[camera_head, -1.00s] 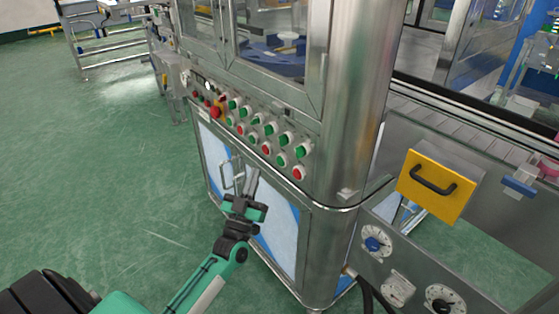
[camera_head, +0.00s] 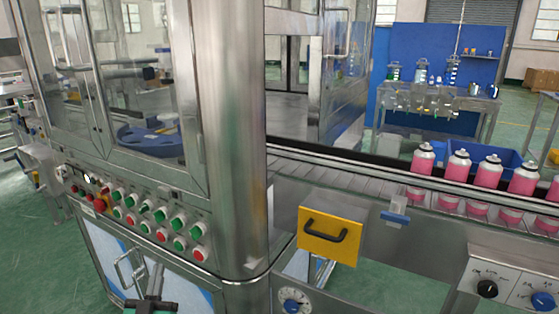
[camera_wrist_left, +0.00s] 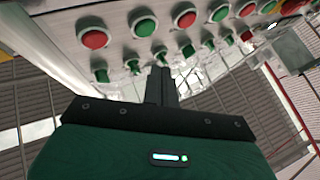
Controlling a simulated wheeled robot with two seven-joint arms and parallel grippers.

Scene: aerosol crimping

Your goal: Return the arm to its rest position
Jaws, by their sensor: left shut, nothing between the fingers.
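My left gripper (camera_head: 152,286) shows at the bottom edge of the head view, in front of the machine's lower cabinet door. Its fingers are together with nothing between them, and most of its arm is below the picture. In the left wrist view the closed fingers (camera_wrist_left: 161,85) point at the button panel (camera_wrist_left: 205,70). In the head view the button panel (camera_head: 130,222), with red and green buttons, is above and behind the gripper. I cannot tell the exact gap between them. My right gripper is in neither view.
The steel machine cabinet (camera_head: 235,140) stands close in front. A yellow drawer front (camera_head: 329,236) with a black handle is to the right. Several pink cans (camera_head: 488,173) stand on the conveyor (camera_head: 370,180). A door handle (camera_head: 128,268) sticks out beside my gripper. Green floor is open at left.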

